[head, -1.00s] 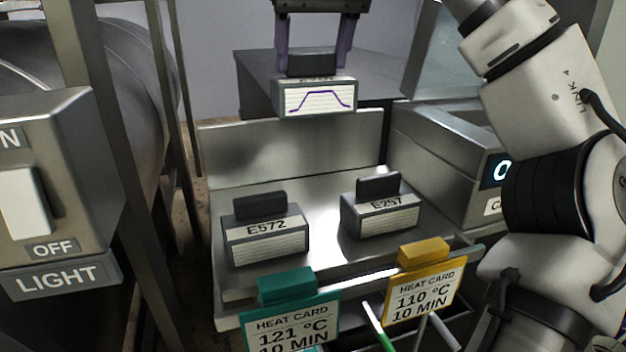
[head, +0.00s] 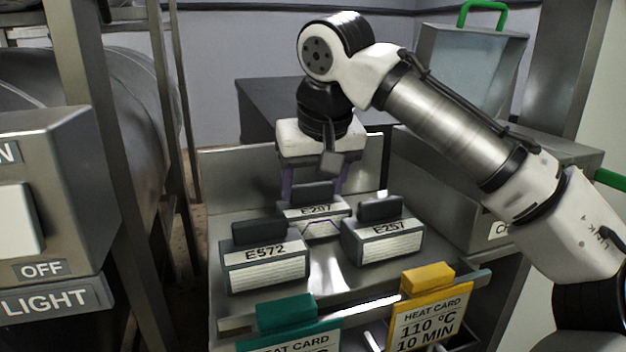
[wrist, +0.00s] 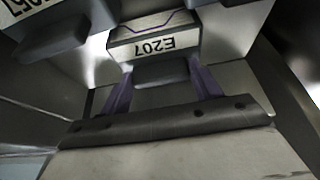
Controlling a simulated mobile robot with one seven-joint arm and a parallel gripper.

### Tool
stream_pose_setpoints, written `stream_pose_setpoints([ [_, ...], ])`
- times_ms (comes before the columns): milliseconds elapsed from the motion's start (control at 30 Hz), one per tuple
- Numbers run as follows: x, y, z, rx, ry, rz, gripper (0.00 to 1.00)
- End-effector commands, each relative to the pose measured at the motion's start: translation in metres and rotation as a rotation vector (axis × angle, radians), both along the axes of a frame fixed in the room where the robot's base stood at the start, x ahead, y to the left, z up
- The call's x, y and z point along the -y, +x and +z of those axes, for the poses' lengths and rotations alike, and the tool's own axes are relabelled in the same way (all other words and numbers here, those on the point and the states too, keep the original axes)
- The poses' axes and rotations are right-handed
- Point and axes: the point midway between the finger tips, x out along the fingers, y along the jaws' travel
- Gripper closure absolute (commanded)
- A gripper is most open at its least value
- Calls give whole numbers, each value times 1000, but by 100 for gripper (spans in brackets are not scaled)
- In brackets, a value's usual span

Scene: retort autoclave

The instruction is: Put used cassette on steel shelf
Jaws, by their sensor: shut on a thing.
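The used cassette E207 (head: 318,211), grey with a white label and a purple curve, is upright behind and between two other cassettes, over the steel shelf (head: 345,275). My gripper (head: 313,190) comes down from above, its purple fingers shut on the cassette's dark handle. In the wrist view, the fingers (wrist: 162,72) sit either side of the handle and the label of E207 (wrist: 165,45) reads upside down. Its underside is hidden, so I cannot tell if it touches the shelf.
A steel back panel rises behind. Teal (head: 287,313) and yellow (head: 428,278) heat cards hang at the front edge. A grey box (head: 450,195) stands right.

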Motion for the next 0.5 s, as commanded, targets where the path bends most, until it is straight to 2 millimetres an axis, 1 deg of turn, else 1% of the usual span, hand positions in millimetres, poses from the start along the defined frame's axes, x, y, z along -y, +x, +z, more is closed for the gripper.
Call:
stream_pose_setpoints([
  [167, 0, 0, 0, 1, 0, 0, 76],
  [300, 0, 0, -4, 0, 1, 1, 76],
  [333, 0, 0, -4, 0, 0, 1, 36],
  [500, 0, 0, -3, 0, 0, 1, 15],
])
